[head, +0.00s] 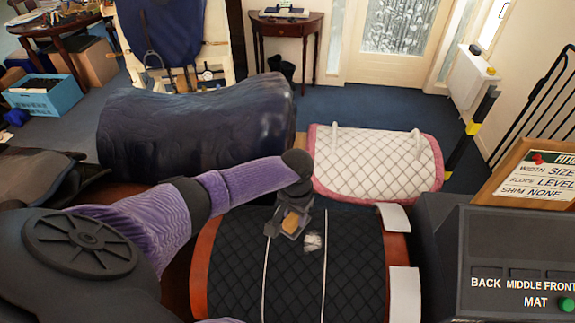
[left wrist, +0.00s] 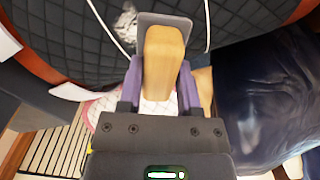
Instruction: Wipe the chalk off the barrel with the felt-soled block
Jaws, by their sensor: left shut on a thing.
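The barrel (head: 345,275) lies in front of me, covered in black quilted cloth with two pale lines and brown edges. A white chalk patch (head: 312,242) is on its upper far part; the chalk also shows at the top of the left wrist view (left wrist: 126,24). My left gripper (head: 290,222) is shut on the wooden handle of the felt-soled block (left wrist: 163,65). The block is just left of the chalk in the head view; I cannot tell whether its sole touches the cloth. My right gripper is out of view.
A dark blue saddle-like form (head: 195,125) and a white quilted pad with pink edging (head: 375,165) stand beyond the barrel. A grey console (head: 510,260) marked BACK, MIDDLE, FRONT and MAT stands at the right. White tabs (head: 403,290) stick out at the barrel's right edge.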

